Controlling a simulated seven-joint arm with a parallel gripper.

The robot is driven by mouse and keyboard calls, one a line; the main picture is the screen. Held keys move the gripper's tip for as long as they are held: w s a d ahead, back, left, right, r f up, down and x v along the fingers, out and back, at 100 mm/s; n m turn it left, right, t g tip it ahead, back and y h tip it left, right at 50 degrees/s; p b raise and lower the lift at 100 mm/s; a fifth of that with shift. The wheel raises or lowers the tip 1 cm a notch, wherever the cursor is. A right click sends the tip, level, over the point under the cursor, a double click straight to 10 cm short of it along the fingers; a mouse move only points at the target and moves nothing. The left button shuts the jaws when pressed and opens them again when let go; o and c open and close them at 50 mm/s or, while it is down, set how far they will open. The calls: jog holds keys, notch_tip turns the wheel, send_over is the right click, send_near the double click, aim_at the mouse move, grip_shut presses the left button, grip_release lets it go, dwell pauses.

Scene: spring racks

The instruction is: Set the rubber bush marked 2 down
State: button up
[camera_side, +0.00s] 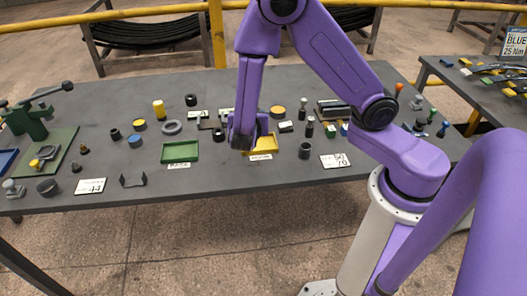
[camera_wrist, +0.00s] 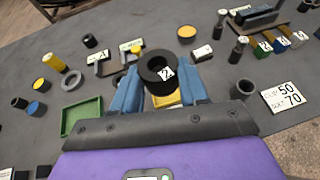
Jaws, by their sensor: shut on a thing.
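The rubber bush (camera_wrist: 157,79) is a thick black ring with a round hole and a white label that seems to read 2. My gripper (camera_wrist: 159,72) is shut on it, with a blue finger on either side. In the side view my gripper (camera_side: 243,139) is low over the table, by the yellow tray (camera_side: 266,143); the bush is mostly hidden there by the fingers. In the wrist view the yellow tray (camera_wrist: 172,98) shows below and behind the bush. I cannot tell whether the bush touches anything below it.
A green tray (camera_side: 180,152) lies to the left. A dark cylinder (camera_side: 304,150) and a card reading 50 and 70 (camera_side: 335,160) stand to the right. Several small parts, a grey ring (camera_side: 172,127) and a green press (camera_side: 30,122) share the grey table. The front strip is mostly clear.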

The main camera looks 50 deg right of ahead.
jog(key=shift+w+d+r+n+t+y, duration=0.15)
jog(key=shift+d+r+n+t+y, duration=0.15)
jog(key=shift+t, duration=0.1)
jog(key=shift+d, duration=0.3)
jog(key=s+d+f+m+g+h, duration=0.3)
jog(key=s+d+m+g, duration=0.2)
jog(key=s+m+g, duration=0.35)
jog(key=s+a+f+m+g+y, duration=0.3)
jog(key=s+a+m+g+y, duration=0.4)
jog(key=m+g+y, duration=0.55)
jog(key=w+a+m+t+y, duration=0.4)
jog(key=w+m+y, duration=0.3)
jog(key=m, duration=0.2)
jog(key=w+a+m+t+y, duration=0.3)
jog(key=w+m+t+y, duration=0.1)
jog(key=w+m+y, duration=0.4)
jog(key=m+t+h, duration=1)
jog(key=m+t, duration=0.8)
jog(key=m, duration=0.2)
send_over(221, 102)
jog(key=f, duration=0.7)
jog(key=shift+s, duration=0.35)
jog(key=shift+w+f, duration=0.2)
jog(key=shift+f, duration=0.1)
jog(key=shift+w+f, duration=0.1)
jog(key=shift+f, duration=1.5)
